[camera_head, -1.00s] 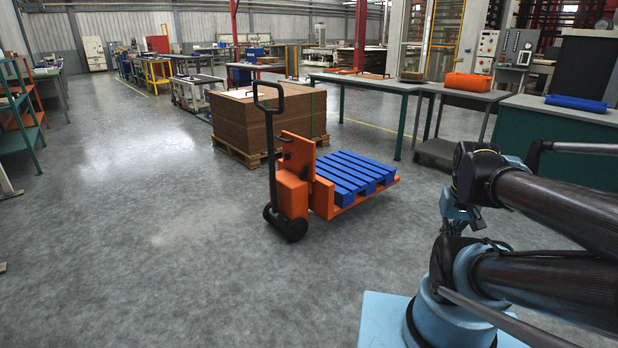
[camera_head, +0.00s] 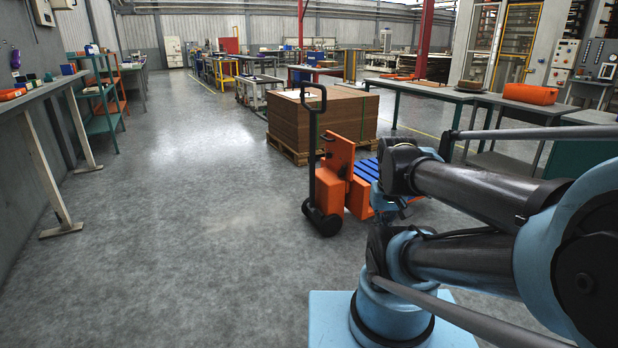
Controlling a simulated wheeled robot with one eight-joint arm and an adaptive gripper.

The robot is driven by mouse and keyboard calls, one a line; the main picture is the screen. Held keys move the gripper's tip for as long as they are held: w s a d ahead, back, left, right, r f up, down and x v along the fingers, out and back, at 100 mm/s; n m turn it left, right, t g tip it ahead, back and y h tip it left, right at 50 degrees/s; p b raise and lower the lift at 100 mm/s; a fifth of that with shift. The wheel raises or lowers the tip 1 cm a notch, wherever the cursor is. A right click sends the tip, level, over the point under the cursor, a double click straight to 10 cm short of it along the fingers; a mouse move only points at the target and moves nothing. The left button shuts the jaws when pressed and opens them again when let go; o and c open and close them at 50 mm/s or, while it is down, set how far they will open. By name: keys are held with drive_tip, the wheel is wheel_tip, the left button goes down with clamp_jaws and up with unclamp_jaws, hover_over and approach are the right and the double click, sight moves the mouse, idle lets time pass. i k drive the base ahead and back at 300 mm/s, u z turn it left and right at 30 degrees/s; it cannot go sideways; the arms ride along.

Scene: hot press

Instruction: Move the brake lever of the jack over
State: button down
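The orange pallet jack (camera_head: 330,188) stands on the floor near the middle of the view. Its black upright handle (camera_head: 313,125) ends in a loop grip (camera_head: 313,97) at the top. A small dark part shows on the upper orange body beside the handle, but I cannot tell whether it is the brake lever. A blue slatted pallet (camera_head: 367,169) lies on the jack's forks, mostly hidden behind my arm. My arm fills the lower right. My gripper cannot be made out.
A stack of brown boards (camera_head: 350,118) on a wooden pallet (camera_head: 290,150) stands behind the jack. A long green-legged table (camera_head: 425,87) is at the right. A workbench (camera_head: 45,88) and a green shelf (camera_head: 102,105) line the left wall. The floor left of the jack is clear.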

sight(341, 172)
drive_tip(key=u, duration=0.85)
drive_tip(key=i, duration=1)
drive_tip(key=z, duration=0.05)
